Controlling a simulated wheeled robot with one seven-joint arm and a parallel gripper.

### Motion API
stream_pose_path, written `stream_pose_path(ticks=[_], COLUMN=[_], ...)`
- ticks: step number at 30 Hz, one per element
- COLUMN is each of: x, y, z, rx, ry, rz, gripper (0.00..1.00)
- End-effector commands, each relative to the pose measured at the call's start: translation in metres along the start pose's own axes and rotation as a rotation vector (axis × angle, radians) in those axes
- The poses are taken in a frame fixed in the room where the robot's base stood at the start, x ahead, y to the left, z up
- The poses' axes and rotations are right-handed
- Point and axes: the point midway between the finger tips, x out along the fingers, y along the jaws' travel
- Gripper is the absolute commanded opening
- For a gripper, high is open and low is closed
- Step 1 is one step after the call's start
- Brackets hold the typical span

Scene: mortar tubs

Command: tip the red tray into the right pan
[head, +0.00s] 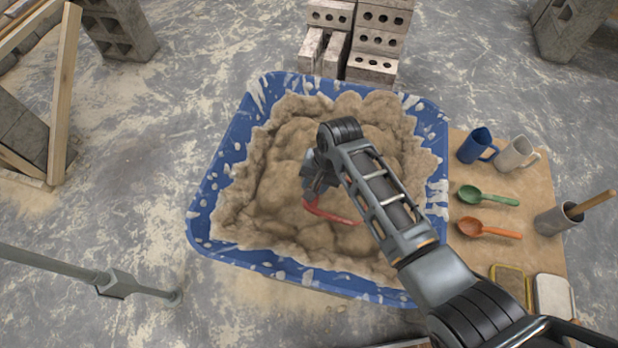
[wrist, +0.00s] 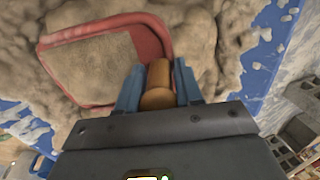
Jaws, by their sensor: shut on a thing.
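The red tray (head: 331,216) is over the mortar in the blue tub (head: 205,195), mostly hidden under my arm in the head view. In the wrist view the red tray (wrist: 150,40) shows its rim around a beige-brown surface; I cannot tell whether that is a load in it. My gripper (head: 318,185) is above the tub. In the wrist view my gripper's (wrist: 156,78) blue fingers are shut on the tray's orange-brown handle (wrist: 158,75). I cannot tell whether the tray touches the mortar. I cannot make out a right pan.
A tan board (head: 540,220) right of the tub holds a blue mug (head: 475,146), a white mug (head: 514,155), green (head: 485,195) and orange (head: 485,229) scoops, a grey pot (head: 553,222) and two small trays. Blocks (head: 375,40) stand behind the tub. Floor left of it is mostly clear.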

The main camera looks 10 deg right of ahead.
Motion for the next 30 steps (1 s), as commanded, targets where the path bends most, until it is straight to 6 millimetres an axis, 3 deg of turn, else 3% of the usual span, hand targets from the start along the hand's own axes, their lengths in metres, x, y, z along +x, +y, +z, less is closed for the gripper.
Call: stream_pose_path(ticks=[12,30], x=[-0.035,-0.066], y=[0.03,0.082], z=[-0.001,-0.001], rx=[0.005,0.0], ry=[0.003,0.004], rz=[-0.34,-0.75], gripper=[0.0,0.0])
